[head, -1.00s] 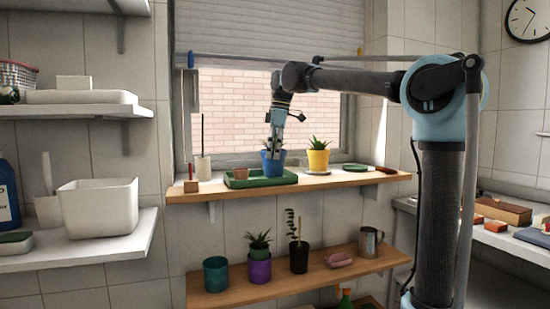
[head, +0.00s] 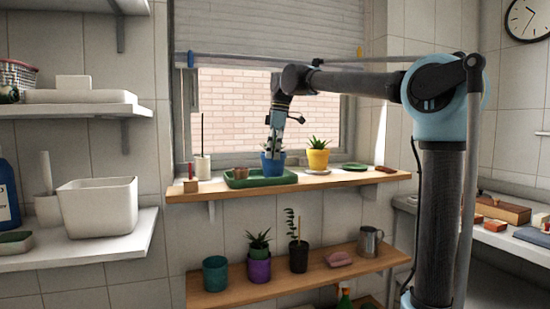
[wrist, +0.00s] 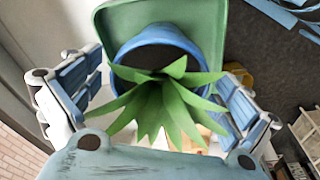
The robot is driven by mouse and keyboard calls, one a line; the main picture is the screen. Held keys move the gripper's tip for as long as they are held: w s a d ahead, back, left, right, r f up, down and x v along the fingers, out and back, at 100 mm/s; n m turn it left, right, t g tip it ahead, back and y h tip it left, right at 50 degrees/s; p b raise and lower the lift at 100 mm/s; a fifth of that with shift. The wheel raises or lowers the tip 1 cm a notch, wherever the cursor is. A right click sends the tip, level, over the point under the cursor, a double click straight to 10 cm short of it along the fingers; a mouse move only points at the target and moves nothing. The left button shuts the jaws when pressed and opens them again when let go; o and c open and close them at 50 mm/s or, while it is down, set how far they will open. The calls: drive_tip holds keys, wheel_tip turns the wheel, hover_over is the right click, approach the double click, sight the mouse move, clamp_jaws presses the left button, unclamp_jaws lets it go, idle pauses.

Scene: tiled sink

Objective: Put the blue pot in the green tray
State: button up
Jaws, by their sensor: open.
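The blue pot (head: 272,167) with a spiky green plant stands upright, apparently inside the green tray (head: 247,183) on the windowsill shelf. The tray's front rim hides the pot's foot. In the wrist view, the blue pot (wrist: 130,47) shows against the green tray (wrist: 112,14), with leaves covering part of its rim. My gripper (head: 272,151) is above and around the pot from the top. In the wrist view its fingers (wrist: 157,95) are spread open on either side of the pot, with visible gaps to it.
A small terracotta pot (head: 241,173) sits in the tray's left part. A yellow pot (head: 318,159) stands just right of the tray, with a green saucer (head: 356,167) further right. A red-handled item on a wooden block (head: 191,185) is at the left end.

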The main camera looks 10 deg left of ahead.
wheel_tip(320, 180, up, 12)
drive_tip(key=d, duration=0.1)
drive_tip(key=shift+w+d, duration=0.15)
drive_tip(key=shift+d, duration=0.25)
drive_tip(key=s+d+f+m+t, duration=0.1)
drive_tip(key=s+d+f+m, duration=0.35)
drive_tip(key=d+f, duration=0.65)
drive_tip(key=s+d+f+m, duration=0.3)
drive_tip(key=d+f+m, duration=0.3)
drive_tip(key=d+f, duration=0.5)
drive_tip(key=s+d+f+m, duration=0.3)
drive_tip(key=s+d+f, duration=0.2)
drive_tip(key=f, duration=0.4)
drive_tip(key=s+d+f+m+t+h, duration=0.1)
drive_tip(key=s+d+f+m, duration=0.2)
drive_tip(key=s+d+f, duration=0.3)
drive_tip(key=s+d+f+m, duration=0.3)
drive_tip(key=s+d+f, duration=0.2)
drive_tip(key=f, duration=0.8)
drive_tip(key=shift+s+d+f+h, duration=0.25)
drive_tip(key=shift+s+h, duration=0.1)
drive_tip(key=shift+h, duration=0.05)
